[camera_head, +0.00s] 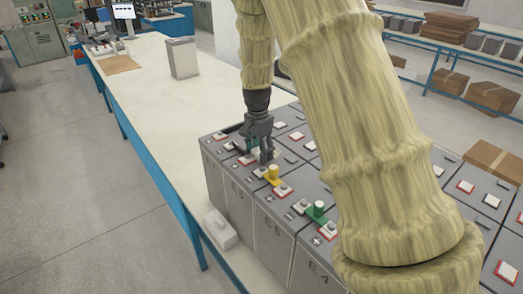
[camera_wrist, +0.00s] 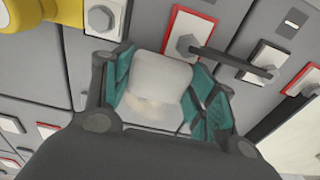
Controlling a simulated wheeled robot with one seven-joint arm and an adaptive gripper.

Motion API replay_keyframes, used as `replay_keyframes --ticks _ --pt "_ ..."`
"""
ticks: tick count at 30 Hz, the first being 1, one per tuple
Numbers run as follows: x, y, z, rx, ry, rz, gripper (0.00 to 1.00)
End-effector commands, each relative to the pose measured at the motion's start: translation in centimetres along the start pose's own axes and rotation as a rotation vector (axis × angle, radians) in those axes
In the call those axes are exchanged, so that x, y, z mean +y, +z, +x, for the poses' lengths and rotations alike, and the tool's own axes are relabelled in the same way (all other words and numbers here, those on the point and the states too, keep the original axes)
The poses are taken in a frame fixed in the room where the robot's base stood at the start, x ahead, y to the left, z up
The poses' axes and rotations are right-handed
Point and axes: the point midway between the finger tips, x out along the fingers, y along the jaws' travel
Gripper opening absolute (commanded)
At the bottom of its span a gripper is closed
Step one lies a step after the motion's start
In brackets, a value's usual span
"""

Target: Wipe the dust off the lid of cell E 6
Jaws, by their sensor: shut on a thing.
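My gripper (camera_head: 262,152) is low over the row of grey battery cells, near the far end of the front row. In the wrist view its teal-padded fingers (camera_wrist: 160,90) are shut on a pale, rounded block (camera_wrist: 160,70). The block is right over a grey lid; whether it touches the lid is hidden. A faint pale patch shows below the block, and I cannot tell whether it is dust. The front cells (camera_head: 270,240) carry "E" markings, one reading E 4. The cell under my gripper has no label that I can read.
A yellow cap (camera_head: 272,172) stands close by my gripper, and a green cap (camera_head: 318,208) nearer. Bolted terminals and a dark link (camera_wrist: 235,60) rise beside the block. A white block (camera_head: 220,228) sits at the table's edge. The white table (camera_head: 150,90) beyond is mostly clear.

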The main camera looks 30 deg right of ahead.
Motion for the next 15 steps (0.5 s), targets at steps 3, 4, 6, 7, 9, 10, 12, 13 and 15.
replay_keyframes --ticks 3,4,6,7,9,10,12,13,15 --pt "-0.1 -0.1 0.1 -0.003 0.000 -0.002 0.27" --pt "-0.1 -0.3 0.1 -0.003 0.000 -0.001 0.27" --pt "-0.1 -1.0 0.1 -0.003 -0.001 0.001 0.27" --pt "-0.1 -1.2 0.1 -0.003 0.000 0.001 0.27" --pt "0.0 -1.7 0.1 -0.003 0.000 0.001 0.27" --pt "0.0 -1.9 0.1 -0.003 0.000 0.001 0.27" --pt "0.0 -2.4 0.1 -0.002 0.000 0.001 0.27" --pt "0.1 -2.6 0.1 -0.003 0.000 0.002 0.27" --pt "0.1 -3.0 0.1 -0.003 0.000 0.002 0.27"
